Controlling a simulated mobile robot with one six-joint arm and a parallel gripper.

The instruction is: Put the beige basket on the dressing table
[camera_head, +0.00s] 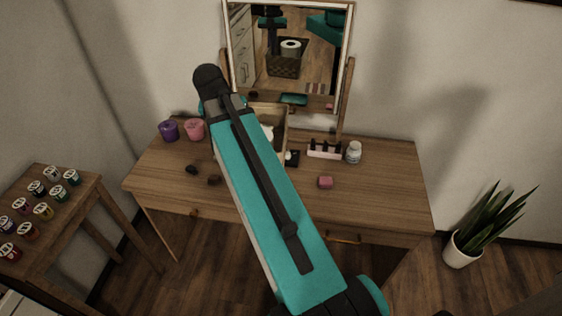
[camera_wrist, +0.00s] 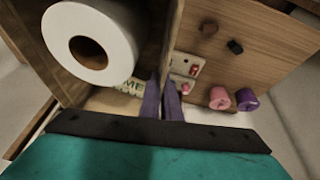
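The beige basket (camera_head: 283,137) is over the rear middle of the dressing table (camera_head: 385,190), in front of the mirror, and partly hidden behind my arm. I cannot tell whether its base touches the tabletop. In the wrist view the basket (camera_wrist: 78,92) fills the upper left and holds a white paper roll (camera_wrist: 113,62). My gripper (camera_wrist: 161,88) has its two fingers close together at the basket's wall, one on each side, and appears shut on it. The head view hides the fingertips behind the arm.
A purple candle (camera_head: 169,131) and a pink candle (camera_head: 194,130) stand at the table's left. A small rack (camera_head: 324,150), white jar (camera_head: 354,152) and pink block (camera_head: 325,183) are right of the basket. The mirror (camera_head: 340,50) stands behind. The table's right end is clear.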

